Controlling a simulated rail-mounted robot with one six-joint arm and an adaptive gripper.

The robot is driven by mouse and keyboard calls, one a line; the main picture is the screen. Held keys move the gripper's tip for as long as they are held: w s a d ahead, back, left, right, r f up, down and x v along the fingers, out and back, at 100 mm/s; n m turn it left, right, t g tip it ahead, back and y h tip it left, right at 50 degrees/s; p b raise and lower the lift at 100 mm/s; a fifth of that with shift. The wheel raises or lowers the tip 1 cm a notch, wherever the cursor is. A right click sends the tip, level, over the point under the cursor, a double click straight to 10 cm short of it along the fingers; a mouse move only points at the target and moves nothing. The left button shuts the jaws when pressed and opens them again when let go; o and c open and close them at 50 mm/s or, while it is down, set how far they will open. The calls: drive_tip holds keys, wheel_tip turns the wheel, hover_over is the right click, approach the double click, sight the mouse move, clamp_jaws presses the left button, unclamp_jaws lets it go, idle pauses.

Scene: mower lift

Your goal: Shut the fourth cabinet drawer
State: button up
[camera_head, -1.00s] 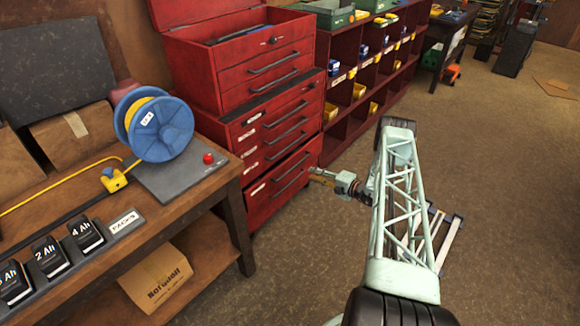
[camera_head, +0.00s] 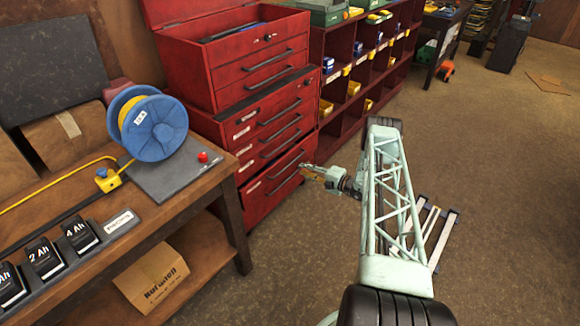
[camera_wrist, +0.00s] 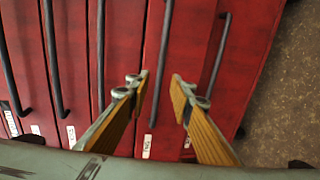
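The red tool cabinet (camera_head: 232,153) stands left of my arm, its drawers closely stacked with dark bar handles and white labels. A low drawer (camera_head: 262,200) appears to stand out a little from those above; I cannot tell surely which number it is. My gripper (camera_head: 311,172) is beside the low drawers.
A wooden bench (camera_head: 215,190) with a blue cable reel (camera_head: 153,128) stands at the left, with a cardboard box (camera_head: 152,277) on its lower shelf. A red shelf unit with bins (camera_head: 350,118) stands beyond the cabinet. The floor (camera_head: 500,160) to the right is mostly open.

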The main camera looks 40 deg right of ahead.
sight(290, 164)
drive_tip(key=shift+b+x, duration=0.6)
drive_tip(key=shift+x, duration=4.55)
drive_tip(key=shift+c, duration=0.9)
clamp_jaws()
